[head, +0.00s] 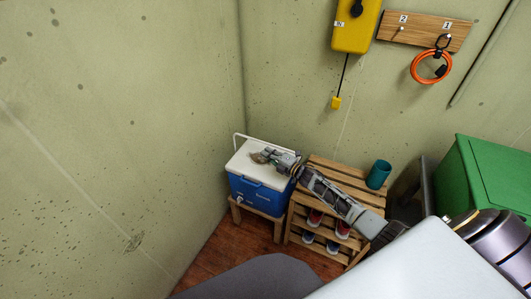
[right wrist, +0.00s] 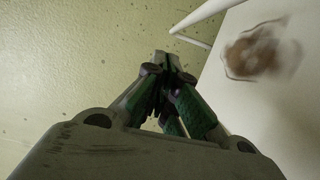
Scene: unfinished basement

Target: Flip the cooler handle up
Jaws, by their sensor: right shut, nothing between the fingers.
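The cooler (head: 256,194) has a blue body and a white lid (head: 244,160) and stands in the corner on a low wooden stand. Its thin white handle (head: 262,141) shows as a bar along the lid's back side, standing above the lid's far edge. My right gripper (head: 273,155) is over the lid, shut and empty. In the right wrist view my right gripper (right wrist: 172,65) has its fingers together, with the handle (right wrist: 200,16) beyond the tips and apart from them in the picture. The white lid (right wrist: 290,95) fills the right side. My left gripper is not in view.
A teal cup (head: 378,174) is on top. A green box (head: 485,180) is at the right. Concrete walls close in behind and left. A brown patch (right wrist: 262,52) shows on the lid.

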